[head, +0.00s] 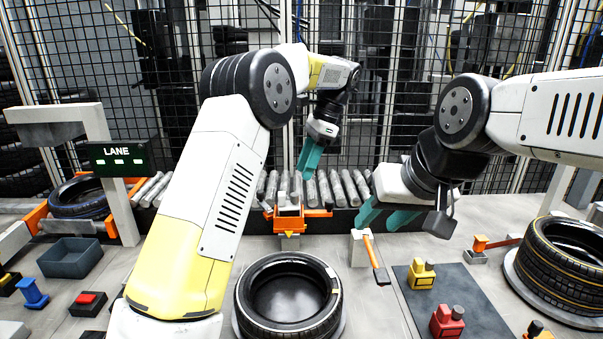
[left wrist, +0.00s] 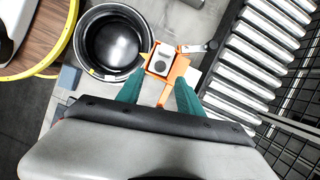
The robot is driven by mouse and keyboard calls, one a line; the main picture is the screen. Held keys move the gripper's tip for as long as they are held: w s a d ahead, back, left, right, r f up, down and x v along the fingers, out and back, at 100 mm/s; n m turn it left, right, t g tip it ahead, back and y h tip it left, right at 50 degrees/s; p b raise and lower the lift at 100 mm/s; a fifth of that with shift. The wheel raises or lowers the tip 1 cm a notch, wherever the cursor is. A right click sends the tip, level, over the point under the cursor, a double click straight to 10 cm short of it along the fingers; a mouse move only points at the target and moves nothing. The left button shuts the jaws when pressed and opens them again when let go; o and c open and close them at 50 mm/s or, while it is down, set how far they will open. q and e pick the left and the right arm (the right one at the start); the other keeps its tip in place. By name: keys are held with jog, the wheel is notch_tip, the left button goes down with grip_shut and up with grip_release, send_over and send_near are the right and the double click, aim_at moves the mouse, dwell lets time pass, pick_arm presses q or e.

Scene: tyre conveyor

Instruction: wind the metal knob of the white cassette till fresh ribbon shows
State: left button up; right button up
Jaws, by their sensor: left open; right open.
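The white cassette (left wrist: 161,53) sits in an orange holder (left wrist: 183,64) just beyond my left fingertips in the left wrist view; a round dark and grey part shows on its top. A grey arm with a dark round end (left wrist: 212,45) sticks out beside the holder; I cannot tell which part is the metal knob. In the head view the cassette (head: 290,210) is small at the conveyor's near edge, and no ribbon can be made out. My left gripper (head: 308,168) is open, above and behind it. My right gripper (head: 385,217) is open and empty, to its right.
A tyre (head: 250,310) lies in front of the cassette. A white block with an orange-handled tool (head: 377,262) stands to the right, near a dark mat (head: 408,290) with red and yellow pieces. Rollers (head: 340,188) and a mesh fence lie behind.

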aim_at(295, 194)
pick_arm(q)
jog(key=a+m+h, duration=0.2)
jog(key=m, duration=0.1)
jog(key=s+a+m+t+h, duration=0.1)
jog(key=m+h, duration=0.1)
jog(key=shift+r, duration=0.35)
jog(key=shift+m, duration=0.3)
notch_tip(295, 194, down, 8)
jog(key=shift+w+r, duration=0.1)
jog(key=shift+r, duration=0.05)
grip_shut()
